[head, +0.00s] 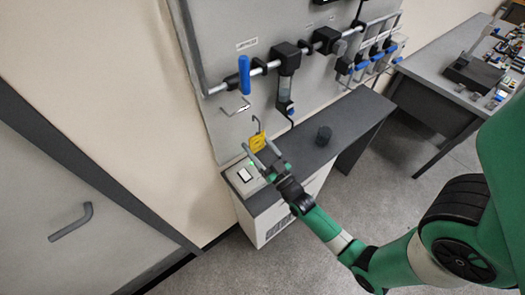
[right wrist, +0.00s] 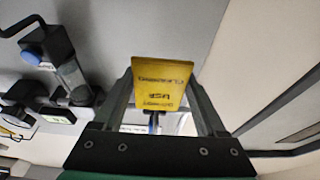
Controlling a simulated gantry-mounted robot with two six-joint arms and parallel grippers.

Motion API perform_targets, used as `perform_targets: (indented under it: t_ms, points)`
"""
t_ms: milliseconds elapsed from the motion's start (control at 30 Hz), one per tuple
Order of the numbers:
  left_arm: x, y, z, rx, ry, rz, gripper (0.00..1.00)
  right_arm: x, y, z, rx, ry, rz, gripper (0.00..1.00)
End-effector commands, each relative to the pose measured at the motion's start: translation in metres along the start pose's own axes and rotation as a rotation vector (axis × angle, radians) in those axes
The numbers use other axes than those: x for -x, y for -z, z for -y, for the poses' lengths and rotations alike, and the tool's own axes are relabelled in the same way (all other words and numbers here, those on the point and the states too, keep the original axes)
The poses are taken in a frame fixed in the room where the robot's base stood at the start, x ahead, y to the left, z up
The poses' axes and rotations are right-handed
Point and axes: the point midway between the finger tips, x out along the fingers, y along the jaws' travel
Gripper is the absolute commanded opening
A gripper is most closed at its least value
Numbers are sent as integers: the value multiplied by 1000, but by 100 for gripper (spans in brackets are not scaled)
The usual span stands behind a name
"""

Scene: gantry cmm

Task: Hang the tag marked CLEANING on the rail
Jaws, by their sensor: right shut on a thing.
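The yellow tag (head: 257,142) is held upright in my right gripper (head: 262,155), above the low cabinet. A dark wire hook rises from the top of the tag. In the right wrist view the tag (right wrist: 162,80) is between the two fingers and reads CLEANING upside down, with more lettering that looks like DO NOT USE. A grey pipe-like rail (head: 222,87) runs along the wall panel, above and apart from the tag. A small metal bracket (head: 235,108) is on the panel below the rail's left end. My left gripper is not in view.
A blue-handled valve (head: 244,75) and black fittings (head: 287,57) sit on the rail. A workbench (head: 440,70) stands at the right.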

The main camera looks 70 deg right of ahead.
Motion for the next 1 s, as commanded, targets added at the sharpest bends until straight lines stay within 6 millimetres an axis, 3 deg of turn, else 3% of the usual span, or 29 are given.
perform_targets:
  t_ms: [900, 1000]
  points:
    - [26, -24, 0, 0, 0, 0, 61, -82, -26, 0, 0, 0, -3, 38]
    - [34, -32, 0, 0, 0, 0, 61, -76, -38, 0, 0, 0, 0, 38]
